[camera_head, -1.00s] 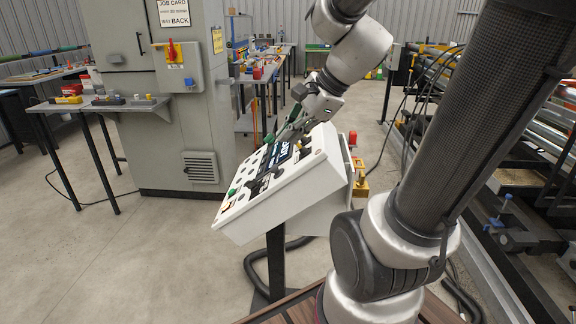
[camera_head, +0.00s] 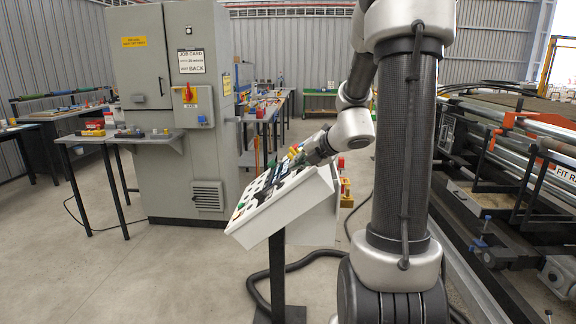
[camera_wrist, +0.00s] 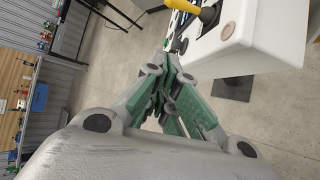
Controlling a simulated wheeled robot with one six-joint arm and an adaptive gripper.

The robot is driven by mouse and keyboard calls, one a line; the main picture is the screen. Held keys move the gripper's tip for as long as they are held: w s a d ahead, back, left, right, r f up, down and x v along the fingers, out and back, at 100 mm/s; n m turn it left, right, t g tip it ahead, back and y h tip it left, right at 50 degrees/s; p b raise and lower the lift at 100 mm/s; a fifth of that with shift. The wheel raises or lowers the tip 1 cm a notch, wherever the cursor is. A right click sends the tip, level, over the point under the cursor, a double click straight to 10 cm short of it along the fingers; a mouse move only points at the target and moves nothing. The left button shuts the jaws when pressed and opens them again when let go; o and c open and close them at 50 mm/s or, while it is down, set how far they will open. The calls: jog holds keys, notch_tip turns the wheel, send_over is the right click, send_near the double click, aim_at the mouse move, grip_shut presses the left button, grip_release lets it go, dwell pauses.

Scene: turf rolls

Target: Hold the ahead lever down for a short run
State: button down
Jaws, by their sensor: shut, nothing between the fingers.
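The white sloped control console (camera_head: 285,207) stands on a dark post in the middle of the head view, with buttons and a screen on its face. My gripper (camera_head: 299,155) is at the console's upper right end, small and partly hidden. In the wrist view my gripper's green-padded fingers (camera_wrist: 170,62) are closed together and empty, near the white console housing (camera_wrist: 262,38). A lever with a yellow handle (camera_wrist: 181,5) and black base sits on the console just beyond the fingertips, cut by the frame's top. No contact with it shows. I cannot read which lever it is.
A grey cabinet (camera_head: 172,190) with a red and yellow switch stands behind left, beside a small table (camera_head: 98,138). A machine with long rollers (camera_head: 520,140) lies to the right. Open concrete floor is at the front left.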

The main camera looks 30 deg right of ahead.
jog(key=x, duration=0.3)
jog(key=d+x, duration=0.1)
jog(key=x, duration=0.2)
jog(key=w+r+x, duration=0.1)
jog(key=x, duration=0.2)
jog(key=shift+d+f, duration=0.1)
jog(key=shift+d, duration=0.3)
jog(key=shift+w+d, duration=0.15)
jog(key=shift+d, duration=0.15)
jog(key=shift+d+r, duration=0.35)
jog(key=shift+r, duration=0.05)
